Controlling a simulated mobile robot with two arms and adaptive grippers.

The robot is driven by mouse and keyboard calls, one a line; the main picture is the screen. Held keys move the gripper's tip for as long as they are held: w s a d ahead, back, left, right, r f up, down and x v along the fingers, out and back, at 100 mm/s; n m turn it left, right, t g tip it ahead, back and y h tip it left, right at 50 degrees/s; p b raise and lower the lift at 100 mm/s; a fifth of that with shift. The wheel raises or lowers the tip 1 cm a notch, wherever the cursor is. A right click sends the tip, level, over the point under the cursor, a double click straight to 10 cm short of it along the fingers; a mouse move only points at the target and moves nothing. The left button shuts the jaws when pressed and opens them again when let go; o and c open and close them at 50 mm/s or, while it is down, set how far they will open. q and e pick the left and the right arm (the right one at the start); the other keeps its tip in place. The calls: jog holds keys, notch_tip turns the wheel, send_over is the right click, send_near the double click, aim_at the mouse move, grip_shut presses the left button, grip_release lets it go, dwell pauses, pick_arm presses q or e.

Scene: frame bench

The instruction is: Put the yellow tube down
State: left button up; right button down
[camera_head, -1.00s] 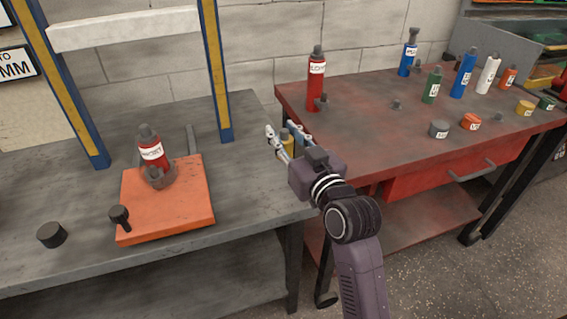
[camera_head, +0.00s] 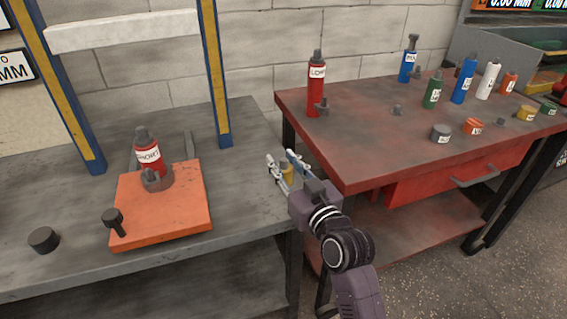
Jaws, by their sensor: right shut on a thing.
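The yellow tube (camera_head: 287,171) is between the fingers of my right gripper (camera_head: 280,158), and only a small yellow part of it shows. The gripper is shut on it, at the right end of the grey bench (camera_head: 235,200), close to the gap before the red table. The fingers hide most of the tube, and I cannot tell whether it touches the bench top. My left gripper is out of view.
An orange board (camera_head: 190,215) on the grey bench carries a red tube (camera_head: 149,155) in a grey holder. A dark cap (camera_head: 44,240) lies left of it. The red table (camera_head: 370,150) holds a tall red tube (camera_head: 316,85) and several other coloured tubes and caps.

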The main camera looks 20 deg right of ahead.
jog(key=c, duration=1.5)
grip_release()
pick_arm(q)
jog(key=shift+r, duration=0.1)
pick_arm(e)
jog(key=shift+s, duration=0.2)
jog(key=s, duration=0.3)
jog(key=s+d, duration=0.1)
jog(key=s, duration=0.6)
jog(key=shift+d+p, duration=0.15)
jog(key=shift+p, duration=0.2)
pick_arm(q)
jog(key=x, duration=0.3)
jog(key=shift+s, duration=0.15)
pick_arm(e)
jog(key=shift+s+d, duration=0.1)
jog(key=shift+s, duration=0.7)
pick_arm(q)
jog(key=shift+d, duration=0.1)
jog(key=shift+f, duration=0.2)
